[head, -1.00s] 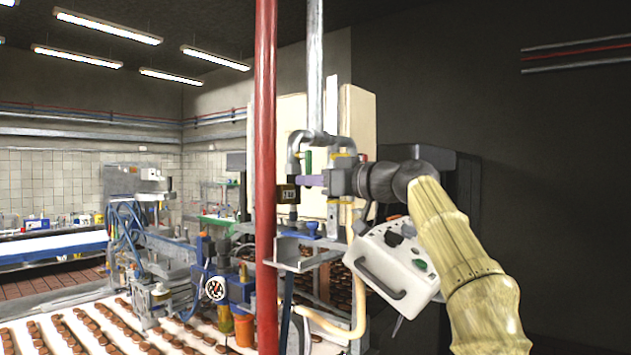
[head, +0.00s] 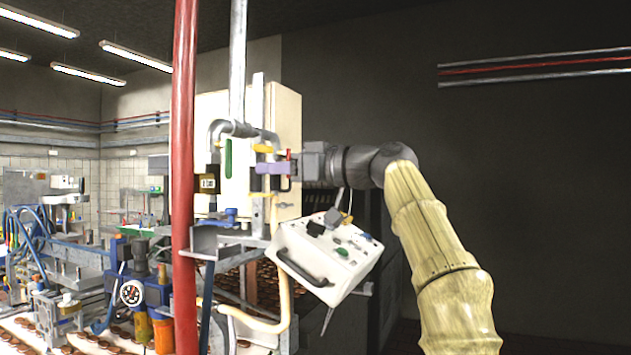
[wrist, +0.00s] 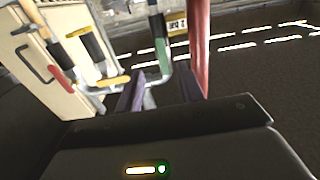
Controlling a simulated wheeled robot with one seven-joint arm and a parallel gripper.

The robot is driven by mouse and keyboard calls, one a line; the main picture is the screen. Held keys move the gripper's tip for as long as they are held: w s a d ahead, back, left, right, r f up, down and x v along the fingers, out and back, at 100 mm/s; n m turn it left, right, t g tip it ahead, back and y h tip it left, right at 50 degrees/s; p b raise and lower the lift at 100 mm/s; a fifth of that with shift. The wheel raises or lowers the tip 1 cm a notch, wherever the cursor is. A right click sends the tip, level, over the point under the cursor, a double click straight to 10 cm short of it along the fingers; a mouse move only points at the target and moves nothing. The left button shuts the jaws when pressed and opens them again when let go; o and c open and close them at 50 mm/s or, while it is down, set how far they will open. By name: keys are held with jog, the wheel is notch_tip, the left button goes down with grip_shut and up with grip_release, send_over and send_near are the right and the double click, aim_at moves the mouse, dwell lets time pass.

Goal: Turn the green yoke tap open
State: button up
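The green tap handle (head: 228,158) stands upright on the grey pipework beside the white panel in the head view. In the wrist view the green handle (wrist: 161,50) is just beyond my fingers, near the top centre. My gripper (head: 260,168) has purple fingers and points left, a little right of the green handle and apart from it. In the wrist view my gripper (wrist: 160,92) shows its two fingers spread with nothing between them. A yellow handle (head: 264,149) and a red handle (head: 289,160) show close to my fingers.
A red pole (head: 185,120) stands left of the pipework. A white control box (head: 325,258) hangs below my wrist. A conveyor with biscuits runs at lower left. The right side is open before a dark wall.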

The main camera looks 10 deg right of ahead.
jog(key=b+v, duration=0.1)
jog(key=v, duration=0.6)
jog(key=shift+s, duration=0.15)
jog(key=shift+d, duration=0.15)
